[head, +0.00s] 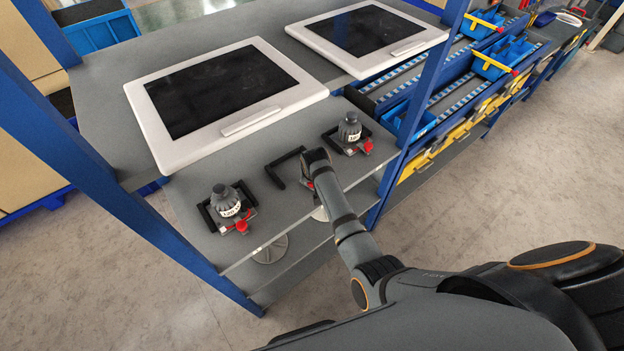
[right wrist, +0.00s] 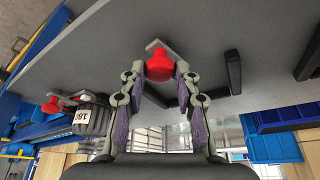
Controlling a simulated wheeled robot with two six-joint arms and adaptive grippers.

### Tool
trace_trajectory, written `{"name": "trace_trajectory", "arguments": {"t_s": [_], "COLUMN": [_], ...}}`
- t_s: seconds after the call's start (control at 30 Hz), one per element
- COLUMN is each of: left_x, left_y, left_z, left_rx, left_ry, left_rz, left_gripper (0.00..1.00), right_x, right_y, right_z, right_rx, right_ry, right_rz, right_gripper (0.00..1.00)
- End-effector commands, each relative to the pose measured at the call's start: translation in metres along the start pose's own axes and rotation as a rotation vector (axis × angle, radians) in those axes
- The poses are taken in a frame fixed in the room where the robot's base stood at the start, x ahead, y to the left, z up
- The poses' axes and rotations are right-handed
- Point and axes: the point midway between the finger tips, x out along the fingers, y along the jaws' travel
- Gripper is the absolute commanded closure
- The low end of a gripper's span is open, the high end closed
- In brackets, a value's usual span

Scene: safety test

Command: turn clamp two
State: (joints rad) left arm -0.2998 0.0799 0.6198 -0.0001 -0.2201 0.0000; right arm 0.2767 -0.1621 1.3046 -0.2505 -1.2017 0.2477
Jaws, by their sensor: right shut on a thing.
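Three clamps with red parts stand in a row on the grey shelf (head: 262,158). The middle clamp shows a red bit (head: 307,184) beside my right arm, and its red knob (right wrist: 159,66) is clear in the right wrist view. My right gripper (right wrist: 160,72) has its fingers on both sides of this knob and is shut on it. The arm hides much of this clamp in the head view. The left clamp (head: 240,222) and right clamp (head: 365,147) each stand beside a dark, labelled bottle-shaped object. My left gripper is not in view.
Dark labelled objects stand at the left (head: 226,203) and right (head: 349,128) in black brackets. An empty black bracket (head: 280,170) lies by the middle clamp. Two white-framed panels (head: 160,155) lie behind. Blue posts (head: 420,90) bound the shelf; blue bins (head: 410,120) are at right.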

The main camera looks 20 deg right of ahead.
Motion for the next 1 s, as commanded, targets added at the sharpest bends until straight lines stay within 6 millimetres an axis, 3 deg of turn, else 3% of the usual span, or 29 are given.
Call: {"name": "trace_trajectory", "arguments": {"t_s": [0.3, 0.33, 0.47, 1.0], "left_x": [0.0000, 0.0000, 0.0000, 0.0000], "left_y": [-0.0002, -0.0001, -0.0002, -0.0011], "left_z": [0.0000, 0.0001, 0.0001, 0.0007], "left_rx": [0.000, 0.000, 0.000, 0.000], "left_ry": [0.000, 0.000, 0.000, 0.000], "left_rz": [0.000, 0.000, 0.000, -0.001], "left_gripper": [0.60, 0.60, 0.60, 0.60], "right_x": [0.0007, 0.0007, 0.0006, 0.0002], "right_y": [0.0001, 0.0001, 0.0000, 0.0004], "right_z": [0.0017, 0.0016, 0.0013, 0.0004], "right_rx": [0.000, 0.000, 0.000, -0.014], "right_ry": [-0.004, -0.004, -0.004, -0.001], "right_rz": [0.000, 0.000, 0.000, -0.006], "right_gripper": [1.00, 0.65, 0.47, 0.47]}}
